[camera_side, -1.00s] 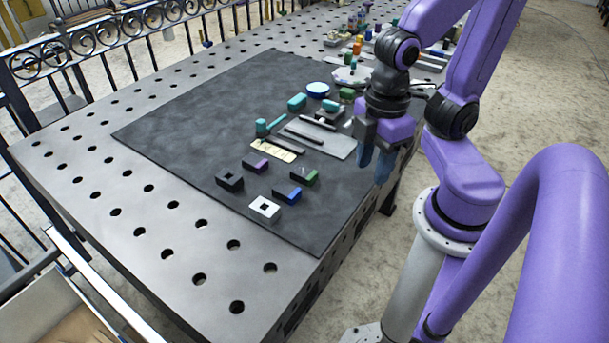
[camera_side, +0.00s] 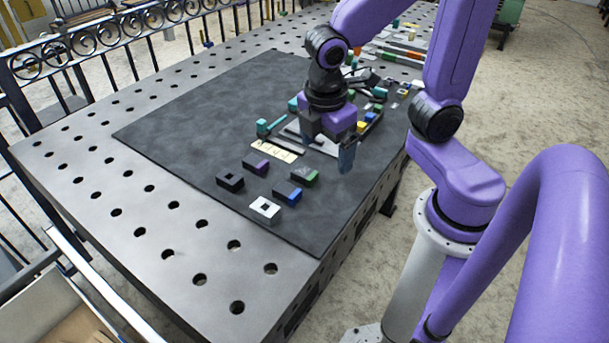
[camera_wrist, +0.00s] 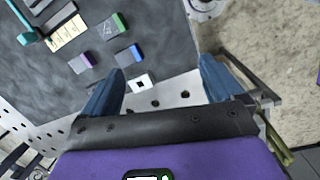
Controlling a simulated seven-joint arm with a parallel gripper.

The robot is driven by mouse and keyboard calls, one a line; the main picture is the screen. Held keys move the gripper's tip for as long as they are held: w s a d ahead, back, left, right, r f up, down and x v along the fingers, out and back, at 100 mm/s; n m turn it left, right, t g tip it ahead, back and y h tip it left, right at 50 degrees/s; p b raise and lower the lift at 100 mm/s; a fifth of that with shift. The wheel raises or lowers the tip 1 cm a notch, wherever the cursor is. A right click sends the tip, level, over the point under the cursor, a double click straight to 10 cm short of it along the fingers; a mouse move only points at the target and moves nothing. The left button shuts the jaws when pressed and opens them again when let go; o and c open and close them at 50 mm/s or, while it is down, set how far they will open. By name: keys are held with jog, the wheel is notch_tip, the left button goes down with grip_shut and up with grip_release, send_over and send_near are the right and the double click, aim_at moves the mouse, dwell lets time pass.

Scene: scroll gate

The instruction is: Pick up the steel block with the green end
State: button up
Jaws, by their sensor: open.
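The steel block with the green end (camera_side: 305,178) lies on the dark mat (camera_side: 190,130), its green end toward the upper right. It also shows in the wrist view (camera_wrist: 115,26), near the top. My gripper (camera_side: 345,158) hangs above the mat's right side, up and to the right of this block and apart from it. In the wrist view my gripper's two blue fingers (camera_wrist: 160,88) are wide apart, with nothing held between them.
A teal hammer-like tool (camera_side: 264,126) and a cream plate (camera_side: 276,151) lie behind. The mat's left side is clear.

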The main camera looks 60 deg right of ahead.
jog(key=w+d+n+h, duration=0.1)
jog(key=w+n+h, duration=0.2)
jog(key=w, duration=0.7)
send_over(304, 172)
jog(key=a, duration=0.2)
notch_tip(304, 172, down, 12)
jog(key=shift+s+r, duration=0.15)
jog(key=shift+r, duration=0.1)
jog(key=shift+a+x, duration=0.15)
jog(key=shift+x, duration=1.25)
jog(key=shift+a+x, duration=0.2)
jog(key=shift+x, duration=1.2)
jog(key=shift+f, duration=0.15)
jog(key=c, duration=1.5)
